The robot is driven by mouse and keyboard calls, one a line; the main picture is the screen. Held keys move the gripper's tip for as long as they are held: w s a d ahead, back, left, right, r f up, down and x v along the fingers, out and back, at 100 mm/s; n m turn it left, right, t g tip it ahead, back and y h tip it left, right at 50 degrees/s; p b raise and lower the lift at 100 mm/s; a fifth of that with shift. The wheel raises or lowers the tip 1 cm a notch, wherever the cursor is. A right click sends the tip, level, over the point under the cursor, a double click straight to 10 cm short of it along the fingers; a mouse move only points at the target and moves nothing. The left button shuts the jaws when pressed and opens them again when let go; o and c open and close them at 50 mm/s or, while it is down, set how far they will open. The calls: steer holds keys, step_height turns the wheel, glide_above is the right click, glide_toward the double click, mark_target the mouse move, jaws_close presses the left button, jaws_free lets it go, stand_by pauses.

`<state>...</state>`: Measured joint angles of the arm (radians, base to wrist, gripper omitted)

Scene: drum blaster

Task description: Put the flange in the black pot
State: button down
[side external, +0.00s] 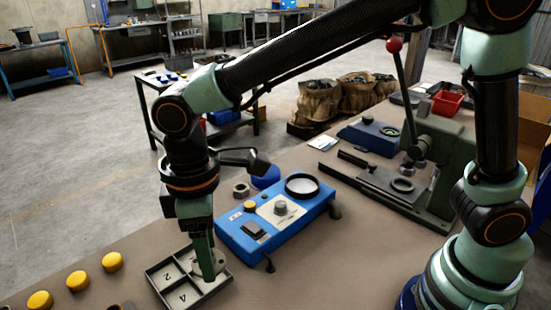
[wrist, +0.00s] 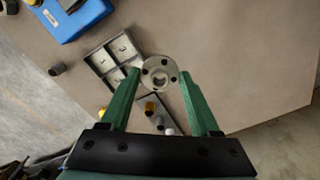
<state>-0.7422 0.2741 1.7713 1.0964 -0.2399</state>
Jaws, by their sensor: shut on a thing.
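My gripper (wrist: 160,82) is shut on the flange (wrist: 160,65), a round grey disc with a centre hole and several small holes, held between its green fingertips. In the side view my gripper (side external: 205,272) points down over the right part of the numbered tray; the flange (side external: 219,266) shows partly behind the fingers. I cannot tell there whether it touches the tray. A small dark cup-like thing (wrist: 57,69), possibly the black pot, stands left of the tray in the wrist view. I cannot identify the black pot for certain in the side view.
The grey tray (side external: 152,270) has compartments, some marked with numbers. A blue control box (side external: 240,238) stands right of it. Several yellow caps (side external: 112,261) lie to its left. A grey ring-like part (side external: 240,189) sits behind the box. A green press (side external: 440,150) stands farther right.

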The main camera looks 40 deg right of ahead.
step_height(320, 180, up, 2)
steer(key=shift+r, duration=0.15)
steer(key=w+d+f+m, duration=0.1)
steer(key=d+m, duration=0.5)
steer(key=d, duration=0.8)
steer(key=w+d+f+m, duration=0.15)
steer(key=d+m, duration=0.35)
steer(key=d, duration=0.9)
steer(key=s+a+r+n, duration=0.15)
steer(key=a+n, duration=0.25)
steer(key=a, duration=0.5)
steer(key=s+a+r+n, duration=0.1)
steer(key=s+a+n, duration=0.15)
steer(key=a, duration=0.75)
steer(key=s+a+r+n, duration=0.1)
steer(key=s+a+n, duration=0.1)
steer(key=a+n, duration=0.5)
steer(key=f, duration=0.6)
steer(key=a+f+m, duration=0.1)
steer(key=f, duration=0.6)
steer(key=a+f+m, duration=0.1)
steer(key=f, duration=0.6)
steer(key=shift+w+m, duration=0.25)
steer(key=shift+f, duration=0.2)
steer(key=shift+c, duration=0.6)
jaws_free()
